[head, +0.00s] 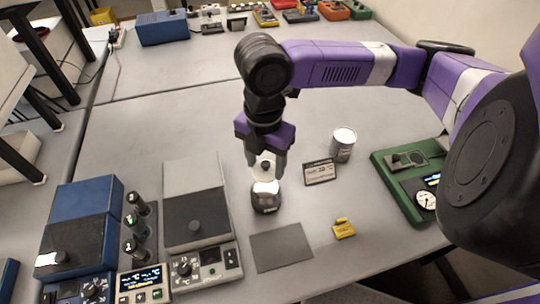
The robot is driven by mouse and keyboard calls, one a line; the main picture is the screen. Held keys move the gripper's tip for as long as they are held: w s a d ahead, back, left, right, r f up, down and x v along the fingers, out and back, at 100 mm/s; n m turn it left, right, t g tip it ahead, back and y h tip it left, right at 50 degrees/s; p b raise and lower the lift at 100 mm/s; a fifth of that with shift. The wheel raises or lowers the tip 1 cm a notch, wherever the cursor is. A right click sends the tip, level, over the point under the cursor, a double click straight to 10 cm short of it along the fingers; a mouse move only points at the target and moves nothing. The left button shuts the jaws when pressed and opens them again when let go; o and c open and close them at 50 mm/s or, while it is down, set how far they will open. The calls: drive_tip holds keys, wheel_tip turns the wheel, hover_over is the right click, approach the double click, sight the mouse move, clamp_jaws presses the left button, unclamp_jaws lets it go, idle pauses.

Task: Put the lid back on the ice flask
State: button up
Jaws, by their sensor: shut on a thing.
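The ice flask (266,204) is a small dark, rounded vessel with a bright whitish top, upright on the table in the middle of the head view. My gripper (265,163) points down just above it and is shut on the pale lid (265,174), which has a dark knob between the fingers. The lid looks roughly over the flask's mouth. I cannot tell whether lid and flask touch. The fingers hide part of the lid.
A small sign (320,172) and a metal can (343,144) stand to the right. A grey mat (281,247) and a yellow block (344,229) lie in front. A grey device (195,210) is left, a green device (408,172) right.

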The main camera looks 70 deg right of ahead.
drive_tip(key=shift+f+b, duration=2.6)
drive_tip(key=shift+f, duration=0.6)
drive_tip(key=shift+f, duration=0.15)
drive_tip(key=o, duration=1.8)
drive_tip(key=shift+r+p, duration=2.7)
drive_tip(key=shift+r, duration=0.85)
